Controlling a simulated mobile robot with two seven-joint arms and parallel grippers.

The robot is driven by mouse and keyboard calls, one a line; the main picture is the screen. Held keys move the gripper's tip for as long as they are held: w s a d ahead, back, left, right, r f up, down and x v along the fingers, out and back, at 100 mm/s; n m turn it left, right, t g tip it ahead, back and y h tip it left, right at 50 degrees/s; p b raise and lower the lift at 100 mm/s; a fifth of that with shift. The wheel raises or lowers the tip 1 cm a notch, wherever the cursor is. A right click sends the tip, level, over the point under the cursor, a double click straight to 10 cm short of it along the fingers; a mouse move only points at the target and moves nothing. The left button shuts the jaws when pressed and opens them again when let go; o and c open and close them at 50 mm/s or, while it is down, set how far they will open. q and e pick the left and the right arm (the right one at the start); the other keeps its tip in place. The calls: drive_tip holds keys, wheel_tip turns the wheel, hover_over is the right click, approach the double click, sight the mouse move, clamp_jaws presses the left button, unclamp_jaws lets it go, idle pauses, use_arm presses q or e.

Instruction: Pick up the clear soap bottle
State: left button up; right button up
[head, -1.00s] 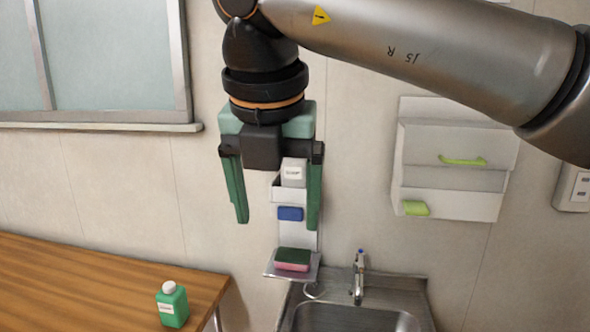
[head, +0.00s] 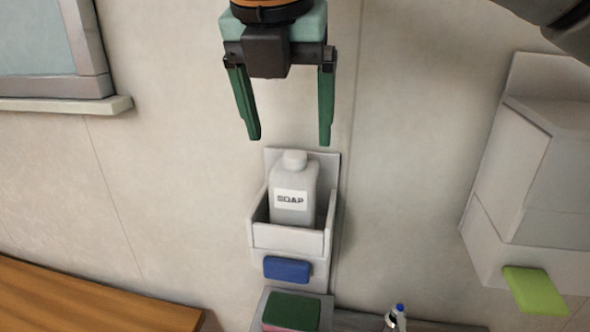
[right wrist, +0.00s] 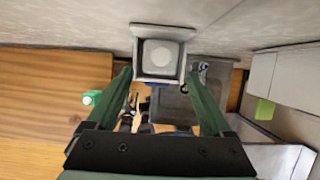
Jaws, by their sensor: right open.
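The clear soap bottle (head: 294,190), whitish with a "SOAP" label and a pale cap, stands upright in a white wall holder (head: 291,239). My right gripper (head: 290,140) is open and empty, pointing down just above the bottle's cap, apart from it in the head view. In the right wrist view the bottle (right wrist: 159,56) is seen from above inside the holder, ahead of and between the open fingers (right wrist: 160,72). My left gripper is not in view.
A blue sponge (head: 287,269) is on the holder's front, with a green-topped sponge (head: 291,311) on the shelf below. A white wall cabinet (head: 540,165) with a green handle is at right. A green bottle (right wrist: 92,97) stands on the wooden counter (right wrist: 50,75).

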sight(292, 158)
drive_tip(key=shift+w+f, duration=0.1)
drive_tip(key=shift+w, duration=0.2)
drive_tip(key=x, duration=0.6)
drive_tip(key=shift+f, duration=0.4)
drive_tip(key=shift+p+x, duration=0.85)
drive_tip(key=shift+x, duration=1.8)
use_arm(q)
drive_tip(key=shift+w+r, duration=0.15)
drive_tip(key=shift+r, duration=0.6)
use_arm(e)
drive_tip(key=shift+s, duration=0.1)
drive_tip(key=c, duration=1)
